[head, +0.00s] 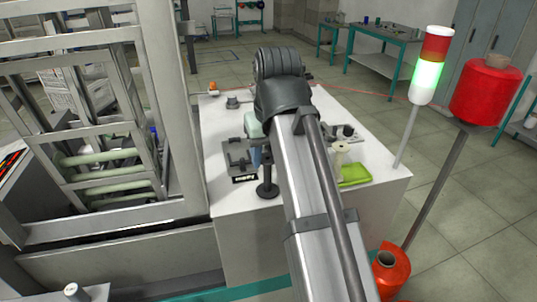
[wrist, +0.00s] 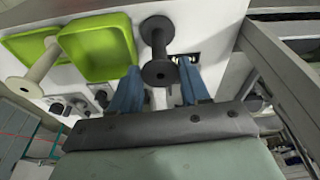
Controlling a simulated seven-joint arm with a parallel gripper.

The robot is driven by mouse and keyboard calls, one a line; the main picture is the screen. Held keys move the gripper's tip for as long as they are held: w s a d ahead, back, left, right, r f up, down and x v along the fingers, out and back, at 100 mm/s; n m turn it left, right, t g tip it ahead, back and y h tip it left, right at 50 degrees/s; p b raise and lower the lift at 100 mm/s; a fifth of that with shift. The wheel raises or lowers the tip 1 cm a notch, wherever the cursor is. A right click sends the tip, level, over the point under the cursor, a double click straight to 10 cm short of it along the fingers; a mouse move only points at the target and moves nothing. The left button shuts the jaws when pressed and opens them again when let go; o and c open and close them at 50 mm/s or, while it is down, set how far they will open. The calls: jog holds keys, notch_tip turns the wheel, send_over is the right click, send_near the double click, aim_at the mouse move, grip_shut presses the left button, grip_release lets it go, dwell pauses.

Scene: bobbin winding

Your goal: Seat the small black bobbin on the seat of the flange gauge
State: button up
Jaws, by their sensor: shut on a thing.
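The small black bobbin (head: 267,189) shows in the head view near the table's front edge, looking upright. It also shows in the wrist view (wrist: 158,72), its near flange between the blue fingertips. My gripper (head: 256,154) is shut on it; the contact itself is hard to see. The blue fingers also show in the wrist view (wrist: 159,78). A dark fixture with a label plate (head: 238,160) stands just left of the bobbin and may be the flange gauge. Its seat is not clear to see. In the wrist view the right finger partly hides the label.
A cream bobbin (head: 341,155) stands by a green tray (head: 354,175) on the white table (head: 385,190). Another dark fixture (head: 345,133) is behind them, right of my arm. A metal frame (head: 165,110) rises left of the table. A signal tower (head: 430,65) stands at the right edge.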

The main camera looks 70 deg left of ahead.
jog(key=shift+r, duration=2.3)
jog(key=s+a+r+n+g, duration=0.15)
jog(key=a+n, duration=0.45)
jog(key=a, duration=1.3)
jog(key=shift+t, duration=0.25)
jog(key=shift+x, duration=2.55)
jog(key=shift+s+d+f, duration=0.1)
jog(key=shift+s+f, duration=0.05)
jog(key=shift+f, duration=0.3)
jog(key=o, duration=0.9)
